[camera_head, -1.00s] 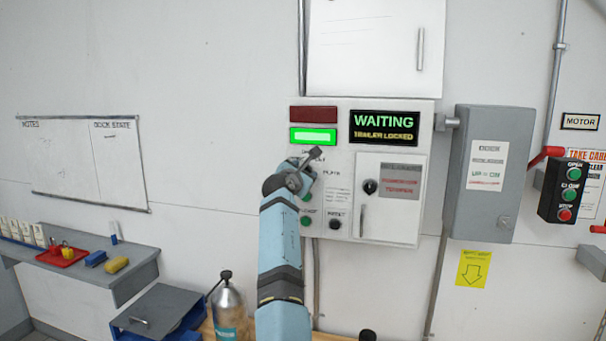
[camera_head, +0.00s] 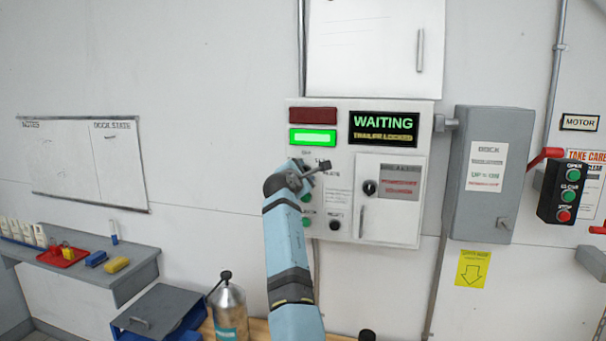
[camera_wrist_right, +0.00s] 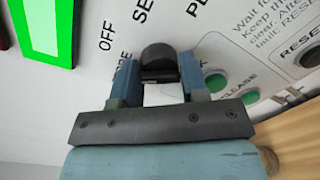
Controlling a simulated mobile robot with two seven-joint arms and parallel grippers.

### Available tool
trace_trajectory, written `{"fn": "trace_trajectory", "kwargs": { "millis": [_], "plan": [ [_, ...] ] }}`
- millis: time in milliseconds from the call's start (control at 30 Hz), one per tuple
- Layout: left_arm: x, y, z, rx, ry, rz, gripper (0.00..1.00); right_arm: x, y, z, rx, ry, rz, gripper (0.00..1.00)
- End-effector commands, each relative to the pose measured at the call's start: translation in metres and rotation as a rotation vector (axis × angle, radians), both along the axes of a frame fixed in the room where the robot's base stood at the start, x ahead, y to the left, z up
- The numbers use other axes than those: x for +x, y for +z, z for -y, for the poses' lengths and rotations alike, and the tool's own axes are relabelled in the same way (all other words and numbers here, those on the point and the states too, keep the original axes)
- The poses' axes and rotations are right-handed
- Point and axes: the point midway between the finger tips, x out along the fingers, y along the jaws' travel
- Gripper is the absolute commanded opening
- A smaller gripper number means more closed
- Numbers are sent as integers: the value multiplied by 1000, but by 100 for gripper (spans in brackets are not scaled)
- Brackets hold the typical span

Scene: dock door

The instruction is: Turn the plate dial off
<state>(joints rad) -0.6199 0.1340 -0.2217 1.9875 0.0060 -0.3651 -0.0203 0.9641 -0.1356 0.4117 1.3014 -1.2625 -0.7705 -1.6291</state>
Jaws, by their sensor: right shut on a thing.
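The plate dial (camera_wrist_right: 158,60), a dark round knob, sits between the two blue fingers of my right gripper (camera_wrist_right: 158,75) in the right wrist view. The gripper is shut on it. Where the dial points is hard to tell. In the head view my right gripper (camera_head: 299,172) is against the left part of the white control panel (camera_head: 340,150) and hides the dial. My left gripper is not in view.
A lit green lamp (camera_head: 313,138) and a WAITING display (camera_head: 383,128) are above. Green buttons sit close to the gripper. A small door with a black knob (camera_head: 370,187) is to the right. A grey shelf (camera_head: 140,270) and a metal bottle (camera_head: 228,310) are lower left.

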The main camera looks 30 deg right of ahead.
Motion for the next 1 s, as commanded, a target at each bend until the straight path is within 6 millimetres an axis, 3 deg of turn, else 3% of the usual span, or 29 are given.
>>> {"fn": "trace_trajectory", "kwargs": {
  "millis": [500,1000],
  "plan": [
    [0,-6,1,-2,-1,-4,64,-1,4,1,242,1,296,17],
    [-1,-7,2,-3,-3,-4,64,-1,6,1,308,1,372,17]
  ]
}}
